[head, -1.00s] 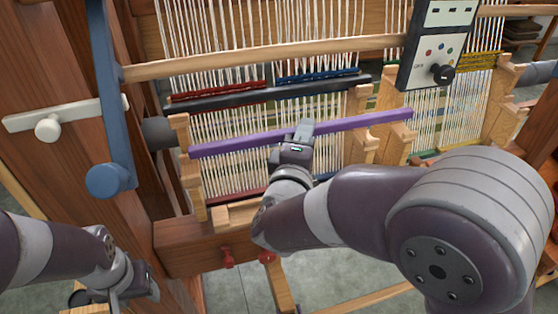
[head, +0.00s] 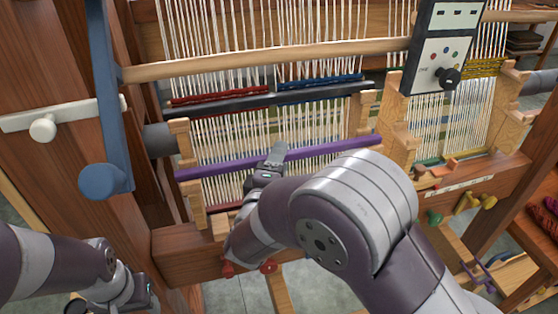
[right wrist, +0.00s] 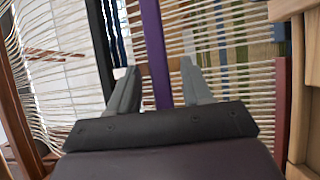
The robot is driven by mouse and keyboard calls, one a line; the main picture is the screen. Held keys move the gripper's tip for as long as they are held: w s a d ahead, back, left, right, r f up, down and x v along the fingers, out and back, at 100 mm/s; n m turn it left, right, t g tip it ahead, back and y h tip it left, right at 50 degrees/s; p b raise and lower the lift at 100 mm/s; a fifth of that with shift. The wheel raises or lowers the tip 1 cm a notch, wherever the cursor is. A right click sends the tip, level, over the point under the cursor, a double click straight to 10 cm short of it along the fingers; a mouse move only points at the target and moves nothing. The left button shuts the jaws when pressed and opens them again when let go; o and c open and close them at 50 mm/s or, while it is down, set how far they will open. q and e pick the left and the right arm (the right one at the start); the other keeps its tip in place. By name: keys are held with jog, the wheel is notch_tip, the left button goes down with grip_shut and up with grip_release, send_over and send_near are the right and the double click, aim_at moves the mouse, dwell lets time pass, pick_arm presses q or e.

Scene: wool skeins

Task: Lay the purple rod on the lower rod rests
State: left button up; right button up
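The purple rod (head: 225,166) runs level across the front of the white warp threads. Its left end crosses the lower part of the left wooden post (head: 184,150), its right end the lower part of the right wooden post (head: 362,108). It seems to lie on their lower rests, but contact is hard to see. My right gripper (head: 274,160) is at the rod's middle. In the right wrist view the purple rod (right wrist: 154,50) passes between the right gripper's fingers (right wrist: 158,85), with a gap on each side. My left gripper (head: 140,300) is low at the left, its fingers unclear.
A black bar (head: 225,101) and a pale wooden bar (head: 270,58) cross the loom above the rod. A control panel (head: 440,45) hangs at the upper right. A blue lever (head: 106,180) stands at the left. Red pegs (head: 267,267) stick out below.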

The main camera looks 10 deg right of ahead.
jog(key=v, duration=1.1)
jog(key=w+a+f+m+g+y, duration=0.2)
jog(key=w+f+m+y, duration=0.1)
jog(key=w+f+y, duration=0.3)
jog(key=s+d+f+m+g+y, duration=0.4)
jog(key=s+f+m+g, duration=0.1)
jog(key=g, duration=0.2)
jog(key=s+d+f+m+g+h, duration=0.2)
jog(key=s+d+m+g, duration=0.3)
jog(key=s+d, duration=0.4)
notch_tip(320, 180, up, 9)
jog(key=p, duration=0.9)
jog(key=shift+s+a+n+p, duration=0.35)
jog(key=shift+s+a+n, duration=0.05)
jog(key=shift+s+a, duration=0.1)
jog(key=shift+w+r, duration=0.1)
jog(key=shift+r, duration=0.05)
